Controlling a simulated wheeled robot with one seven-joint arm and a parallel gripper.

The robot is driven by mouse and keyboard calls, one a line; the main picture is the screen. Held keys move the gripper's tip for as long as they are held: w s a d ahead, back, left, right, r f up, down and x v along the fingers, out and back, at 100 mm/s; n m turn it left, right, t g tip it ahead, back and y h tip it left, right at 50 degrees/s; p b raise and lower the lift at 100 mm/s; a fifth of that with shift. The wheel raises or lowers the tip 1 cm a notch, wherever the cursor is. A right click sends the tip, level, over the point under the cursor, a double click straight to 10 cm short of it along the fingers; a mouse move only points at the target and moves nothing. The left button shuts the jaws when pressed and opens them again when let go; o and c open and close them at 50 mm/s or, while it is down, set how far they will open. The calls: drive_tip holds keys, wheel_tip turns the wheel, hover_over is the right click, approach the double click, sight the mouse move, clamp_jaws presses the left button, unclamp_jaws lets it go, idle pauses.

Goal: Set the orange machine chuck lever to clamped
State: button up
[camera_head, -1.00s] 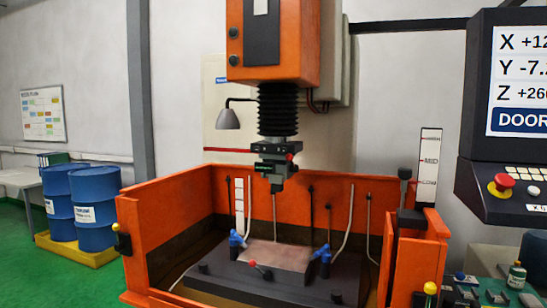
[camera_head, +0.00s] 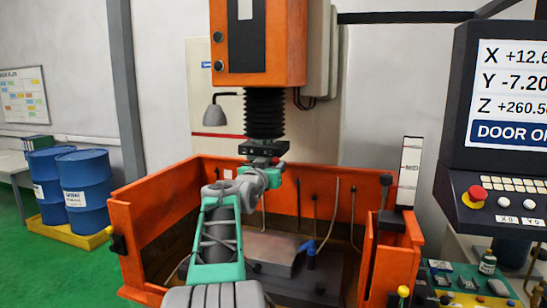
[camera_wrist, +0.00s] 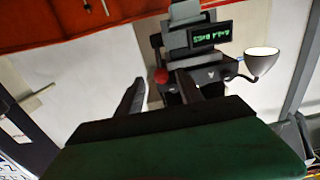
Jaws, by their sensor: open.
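The chuck (camera_head: 263,148) hangs under the orange machine head, below the black bellows. In the wrist view the dark chuck body (camera_wrist: 205,70) carries a small display with green characters. The red knob of its lever (camera_wrist: 160,76) shows at the chuck's left side, between my fingertips in the picture. My gripper (camera_wrist: 160,80) is open and empty, its two dark fingers pointing toward the knob; I cannot tell the exact gap to it. In the head view my arm's end covers the lower chuck, and only a little red (camera_head: 275,160) shows there. The lever's setting is not readable.
The orange tank (camera_head: 140,220) stands open around the work table, with a blue clamp (camera_head: 310,248) and thin hoses inside. A grey lamp (camera_head: 214,115) hangs left of the chuck. The control panel (camera_head: 500,130) is at the right. Blue drums (camera_head: 82,190) stand at the left.

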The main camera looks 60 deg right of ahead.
drive_tip(key=shift+w+d, duration=0.2)
drive_tip(key=shift+d, duration=0.85)
clamp_jaws()
idle(0.6)
